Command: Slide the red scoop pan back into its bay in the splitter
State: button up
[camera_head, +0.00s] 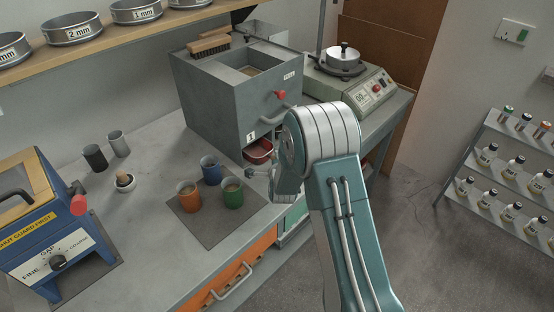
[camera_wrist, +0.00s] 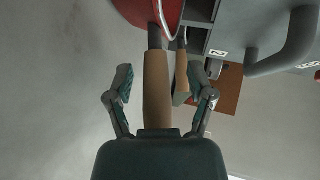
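The red scoop pan (camera_head: 258,152) sits at the lower front opening of the grey splitter (camera_head: 215,110), partly out of it. In the wrist view the red pan (camera_wrist: 145,8) shows at the top edge, cut off by the frame. A tan handle (camera_wrist: 157,88) runs from it down between my fingers. A second, shorter tan handle (camera_wrist: 182,82) shows beside it, nearer the right finger. My gripper (camera_wrist: 160,82) is open, its fingers apart on both sides of the handles. In the head view my gripper (camera_head: 260,172) is by the pan, mostly hidden by my arm.
Orange (camera_head: 189,197), blue (camera_head: 211,170) and green (camera_head: 232,193) cups stand on a dark mat left of my gripper. A red knob (camera_head: 281,94) and a grey handle (camera_wrist: 290,45) project from the splitter's front.

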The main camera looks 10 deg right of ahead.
jog(key=v, duration=1.2)
jog(key=shift+a, duration=0.1)
jog(key=shift+w, duration=0.1)
